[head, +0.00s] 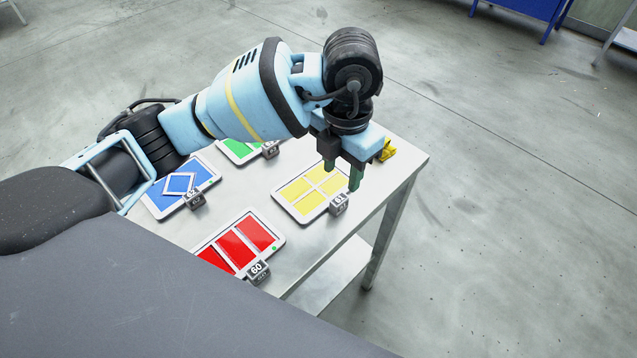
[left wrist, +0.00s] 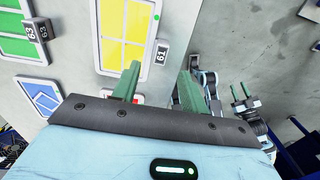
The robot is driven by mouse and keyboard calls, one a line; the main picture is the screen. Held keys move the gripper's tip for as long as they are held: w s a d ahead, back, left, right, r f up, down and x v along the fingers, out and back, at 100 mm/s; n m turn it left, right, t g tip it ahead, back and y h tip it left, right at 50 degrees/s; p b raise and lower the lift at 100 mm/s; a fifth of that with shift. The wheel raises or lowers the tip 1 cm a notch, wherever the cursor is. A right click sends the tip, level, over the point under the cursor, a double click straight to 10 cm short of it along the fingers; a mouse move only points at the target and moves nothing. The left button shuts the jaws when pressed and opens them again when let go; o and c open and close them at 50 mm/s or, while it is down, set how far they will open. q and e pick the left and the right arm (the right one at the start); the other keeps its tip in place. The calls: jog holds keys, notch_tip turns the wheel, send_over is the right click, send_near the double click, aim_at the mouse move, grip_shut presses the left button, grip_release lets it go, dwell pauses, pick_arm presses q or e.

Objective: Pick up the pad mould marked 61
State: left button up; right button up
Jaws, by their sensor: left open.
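The pad mould marked 61 (head: 298,190) is a white-rimmed plate with four yellow panels, lying flat on the table. Its dark tag block (head: 339,203) with the number 61 sits at its right edge. The mould also shows at the top of the left wrist view (left wrist: 125,30), with its tag (left wrist: 162,52) beside it. My left gripper (head: 342,173) is open and empty, fingers pointing down, above the table near the mould's far right side and apart from it. My right gripper (left wrist: 240,91) shows small in the left wrist view, its fingers apart and empty.
On the table (head: 300,262) lie a red mould tagged 60 (head: 238,247), a blue one tagged 62 (head: 175,200) and a partly hidden green one tagged 63 (head: 240,150). A small yellow object (head: 388,151) sits at the far right corner. Open floor (head: 500,200) lies beyond.

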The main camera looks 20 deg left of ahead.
aim_at(340, 199)
pick_arm(q)
jog(key=shift+s+f, duration=0.1)
jog(key=shift+f, duration=3.8)
jog(key=shift+d, duration=0.1)
grip_shut()
jog(key=shift+r, duration=0.1)
